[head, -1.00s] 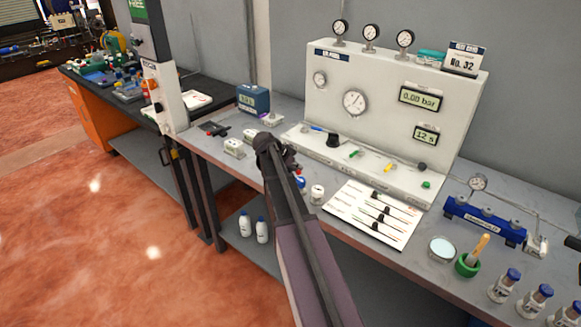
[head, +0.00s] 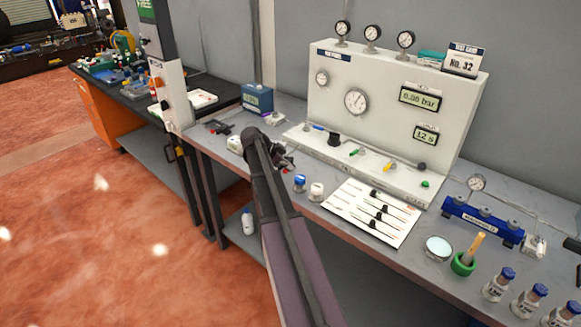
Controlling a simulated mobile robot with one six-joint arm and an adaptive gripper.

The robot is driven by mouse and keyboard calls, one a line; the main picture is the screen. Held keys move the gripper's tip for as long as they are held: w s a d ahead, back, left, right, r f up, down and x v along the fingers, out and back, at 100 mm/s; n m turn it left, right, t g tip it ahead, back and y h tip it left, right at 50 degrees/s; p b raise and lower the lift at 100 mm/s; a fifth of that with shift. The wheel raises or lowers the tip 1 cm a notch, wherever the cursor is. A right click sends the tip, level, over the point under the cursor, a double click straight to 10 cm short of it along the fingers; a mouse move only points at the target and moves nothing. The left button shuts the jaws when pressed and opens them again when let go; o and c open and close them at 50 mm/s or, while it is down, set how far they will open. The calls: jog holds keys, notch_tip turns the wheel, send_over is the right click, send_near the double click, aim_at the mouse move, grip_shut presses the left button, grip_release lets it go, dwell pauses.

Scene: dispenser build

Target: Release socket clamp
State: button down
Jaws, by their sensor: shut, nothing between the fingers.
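My gripper (head: 286,164) is over the bench, left of the test panel, with its jaws shut and empty. My arm hides part of the bench behind it. A dark clamp-like tool with a red part (head: 218,127) lies on the bench left of my gripper. It is too small to tell whether it is the socket clamp or whether it is closed. A blue-capped vial (head: 299,183) and a white-capped vial (head: 316,192) stand just right of my gripper, apart from it.
The grey test panel (head: 385,75) with gauges and levers stands behind. A white sheet with syringe-like tools (head: 347,199) lies in front of it. A blue manifold (head: 470,220), a green mortar (head: 462,265) and several bottles are at the right. A white block (head: 234,144) is partly behind my arm.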

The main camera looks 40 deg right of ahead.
jog(key=shift+w+a, duration=0.3)
jog(key=shift+w, duration=0.3)
jog(key=shift+w+a, duration=0.25)
jog(key=shift+w, duration=0.35)
jog(key=shift+w+a, duration=0.1)
jog(key=shift+w, duration=0.1)
jog(key=shift+s, duration=0.15)
jog(key=shift+s+r, duration=0.1)
jog(key=shift+s, duration=0.4)
jog(key=s, duration=0.1)
jog(key=s+r+p, duration=0.1)
jog(key=shift+s+d+r, duration=0.15)
jog(key=shift+s+d, duration=0.2)
jog(key=shift+s, duration=0.05)
jog(key=w+a+r+p, duration=0.1)
jog(key=w+r+p, duration=0.5)
jog(key=p, duration=0.1)
jog(key=shift+w+r, duration=0.25)
jog(key=shift+r, duration=0.1)
